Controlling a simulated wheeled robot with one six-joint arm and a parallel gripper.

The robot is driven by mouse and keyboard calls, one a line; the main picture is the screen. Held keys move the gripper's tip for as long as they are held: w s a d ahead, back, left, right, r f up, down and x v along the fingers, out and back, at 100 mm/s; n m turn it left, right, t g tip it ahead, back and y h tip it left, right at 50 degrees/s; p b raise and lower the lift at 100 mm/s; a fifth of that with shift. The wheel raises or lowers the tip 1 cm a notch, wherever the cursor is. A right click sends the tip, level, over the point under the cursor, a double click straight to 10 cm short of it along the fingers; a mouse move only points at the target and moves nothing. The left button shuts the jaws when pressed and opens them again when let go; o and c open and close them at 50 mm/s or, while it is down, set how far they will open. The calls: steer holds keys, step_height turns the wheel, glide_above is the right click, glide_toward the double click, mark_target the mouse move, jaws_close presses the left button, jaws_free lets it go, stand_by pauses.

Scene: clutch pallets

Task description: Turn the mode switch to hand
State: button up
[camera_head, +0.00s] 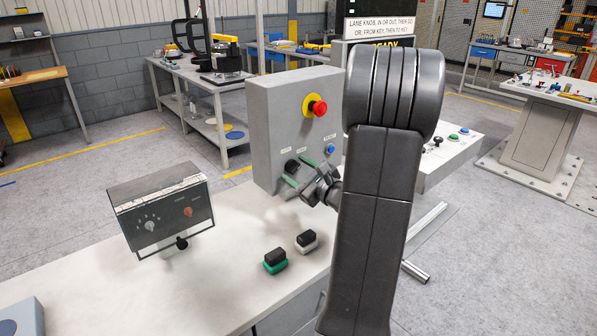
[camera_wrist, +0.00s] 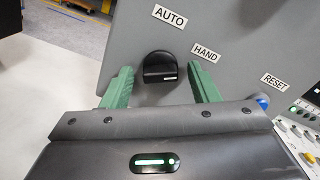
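The mode switch is a black rotary knob (camera_wrist: 158,66) on the grey panel, with an AUTO label (camera_wrist: 170,15) above it and a HAND label (camera_wrist: 206,52) to its upper right. A short white mark shows at the knob's lower right; I cannot tell surely which position it marks. The knob (camera_head: 291,166) also shows low on the grey control box (camera_head: 267,120) in the head view. My gripper (camera_head: 299,173) is at the front of that box. In the wrist view its green fingers (camera_wrist: 160,76) stand apart, one on each side of the knob, with visible gaps.
A red emergency stop (camera_head: 319,108) on a yellow ring sits higher on the box. A blue button (camera_head: 331,149), labelled RESET, is right of the knob. A small dark-faced control box (camera_head: 162,212) and two small black-topped blocks (camera_head: 275,260) (camera_head: 306,241) stand on the bench.

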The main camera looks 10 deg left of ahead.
steer(key=shift+d, duration=0.1)
steer(key=b+v, duration=0.2)
steer(key=v, duration=1.1)
steer(key=shift+s+d, duration=0.2)
steer(key=shift+s, duration=0.05)
steer(key=shift+a, duration=0.1)
steer(key=p+x, duration=0.2)
steer(key=x, duration=1.1)
steer(key=shift+w+a, duration=0.25)
steer(key=shift+w, duration=0.05)
